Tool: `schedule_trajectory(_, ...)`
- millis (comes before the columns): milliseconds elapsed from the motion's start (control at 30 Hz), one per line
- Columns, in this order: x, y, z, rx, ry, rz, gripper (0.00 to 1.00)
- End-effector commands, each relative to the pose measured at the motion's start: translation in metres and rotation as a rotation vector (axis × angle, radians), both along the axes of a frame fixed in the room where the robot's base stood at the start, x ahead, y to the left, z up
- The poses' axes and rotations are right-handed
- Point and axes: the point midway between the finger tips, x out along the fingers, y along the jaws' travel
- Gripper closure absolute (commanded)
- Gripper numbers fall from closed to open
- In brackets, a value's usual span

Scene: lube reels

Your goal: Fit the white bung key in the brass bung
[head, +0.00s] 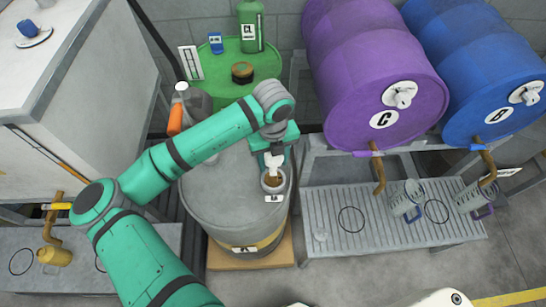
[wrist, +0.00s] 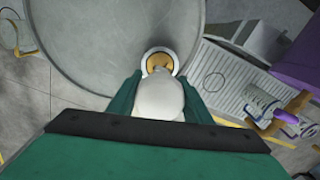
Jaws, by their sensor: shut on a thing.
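My gripper (head: 274,152) is above the right side of the grey drum's top, pointing down. It is shut on the white bung key (head: 274,164), which also shows in the wrist view (wrist: 157,100) between the green fingers. The brass bung (head: 272,180) sits inside a pale ring on the drum top, just below the key. In the wrist view the bung (wrist: 157,63) shows just beyond the key's rounded end. The key's lower end is partly hidden, so I cannot tell whether it touches the bung. The grey drum (head: 215,200) stands upright on a wooden base.
A green drum (head: 225,88) with a green bottle (head: 250,25) stands behind. A purple drum (head: 375,80) and a blue drum (head: 480,65) lie on a rack at right, above a grated tray (head: 330,245) with clear jugs (head: 405,200). A grey jug (head: 190,105) stands behind my arm.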

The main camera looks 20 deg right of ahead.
Motion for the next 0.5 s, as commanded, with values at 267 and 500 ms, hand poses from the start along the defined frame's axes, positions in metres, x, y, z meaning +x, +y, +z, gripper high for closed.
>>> schedule_trajectory(267,0.000,0.000,-0.018,0.000,0.000,0.002,0.79)
schedule_trajectory(500,0.000,0.000,-0.028,0.000,0.000,0.001,0.79)
